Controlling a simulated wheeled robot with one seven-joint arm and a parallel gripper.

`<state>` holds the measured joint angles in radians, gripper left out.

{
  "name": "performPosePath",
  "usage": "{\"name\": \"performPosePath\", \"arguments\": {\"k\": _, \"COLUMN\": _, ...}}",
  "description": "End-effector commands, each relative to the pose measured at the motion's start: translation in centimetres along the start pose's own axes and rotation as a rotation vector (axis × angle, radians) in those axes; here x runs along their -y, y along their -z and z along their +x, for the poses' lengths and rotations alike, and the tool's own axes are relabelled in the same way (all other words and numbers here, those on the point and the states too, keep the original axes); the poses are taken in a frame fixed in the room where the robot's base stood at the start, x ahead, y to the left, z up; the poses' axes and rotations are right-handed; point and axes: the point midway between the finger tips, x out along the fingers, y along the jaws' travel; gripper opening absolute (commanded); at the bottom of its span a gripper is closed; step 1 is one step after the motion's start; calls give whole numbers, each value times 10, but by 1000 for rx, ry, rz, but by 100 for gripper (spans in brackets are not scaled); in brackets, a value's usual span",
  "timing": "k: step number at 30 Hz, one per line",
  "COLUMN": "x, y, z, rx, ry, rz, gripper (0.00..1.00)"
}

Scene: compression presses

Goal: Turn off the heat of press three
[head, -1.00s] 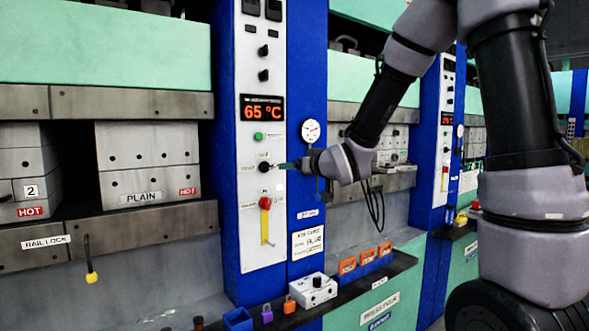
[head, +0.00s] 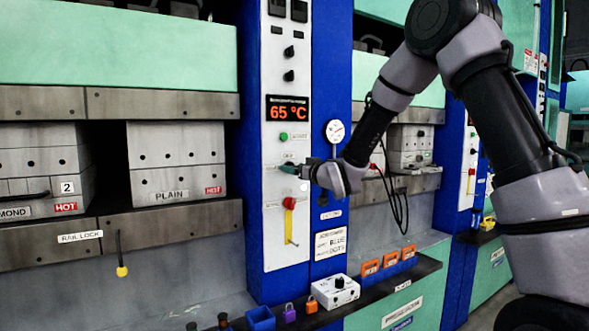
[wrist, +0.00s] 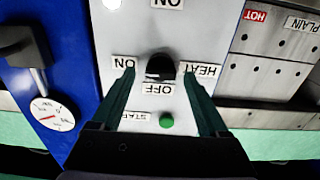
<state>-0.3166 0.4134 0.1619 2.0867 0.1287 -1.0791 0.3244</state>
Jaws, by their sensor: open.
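The black heat knob (wrist: 160,67) is on a white control panel, with HEAT, ON and OFF labels around it, upside down in the wrist view. Its pointer direction is hard to tell. My gripper (wrist: 157,76) is open, one dark green finger on each side of the knob; I cannot tell whether they touch it. In the head view my gripper (head: 290,168) is at the panel (head: 272,230) and hides most of the knob. The orange display (head: 287,108) above reads 65 °C. No press number is readable here.
A round gauge (head: 335,131) is to the right. A ledge below holds a white switch box (head: 333,291) and several padlocks. Hot press blocks (head: 176,165) stand left.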

Motion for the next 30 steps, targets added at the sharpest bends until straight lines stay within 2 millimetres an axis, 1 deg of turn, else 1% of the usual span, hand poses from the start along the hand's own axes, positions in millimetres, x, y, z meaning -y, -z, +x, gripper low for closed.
{"name": "performPosePath", "arguments": {"k": 3, "x": 0, "y": 0, "z": 6, "rx": -1, "ry": 1, "rz": 0, "gripper": 78}}
{"name": "performPosePath", "arguments": {"k": 11, "x": 0, "y": 0, "z": 7, "rx": 0, "ry": 0, "rz": 0, "gripper": 78}}
{"name": "performPosePath", "arguments": {"k": 14, "x": 0, "y": 0, "z": 7, "rx": 0, "ry": 0, "rz": 0, "gripper": 43}}
{"name": "performPosePath", "arguments": {"k": 15, "x": 0, "y": 0, "z": 7, "rx": 0, "ry": 0, "rz": 0, "gripper": 28}}
{"name": "performPosePath", "arguments": {"k": 17, "x": 0, "y": 0, "z": 7, "rx": 0, "ry": 0, "rz": 0, "gripper": 5}}
{"name": "performPosePath", "arguments": {"k": 18, "x": 0, "y": 0, "z": 7, "rx": 0, "ry": 0, "rz": 0, "gripper": 0}}
{"name": "performPosePath", "arguments": {"k": 25, "x": 0, "y": 0, "z": 7, "rx": 0, "ry": 0, "rz": -18, "gripper": 0}}
{"name": "performPosePath", "arguments": {"k": 30, "x": 1, "y": 0, "z": 7, "rx": 0, "ry": 0, "rz": -78, "gripper": 0}}
